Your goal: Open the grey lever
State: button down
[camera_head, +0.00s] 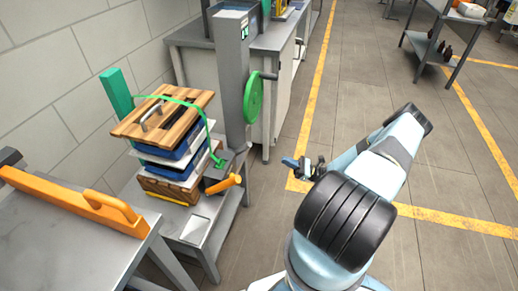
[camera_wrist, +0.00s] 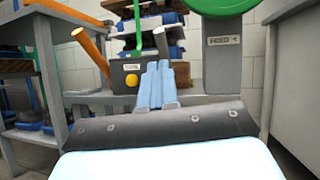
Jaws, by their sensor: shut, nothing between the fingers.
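A short grey lever (camera_wrist: 161,40) stands upright, slightly tilted, in the wrist view, just beyond my fingertips. Its lower part is hidden behind my fingers, and I cannot pick it out surely in the head view. My gripper (camera_wrist: 157,68) has its light blue fingers together with nothing between them; they look apart from the lever, though the depth is hard to judge. In the head view my gripper (camera_head: 300,165) hangs over the floor, to the right of the press stand.
An orange handle (camera_head: 222,185) sticks out from the stand; it also shows in the wrist view (camera_wrist: 92,52). A green wheel (camera_head: 254,97) is on the grey column. Stacked boards (camera_head: 165,140) stand behind.

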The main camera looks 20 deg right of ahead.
jog(key=shift+a, duration=0.1)
jog(key=x, duration=1.4)
jog(key=shift+r, duration=0.1)
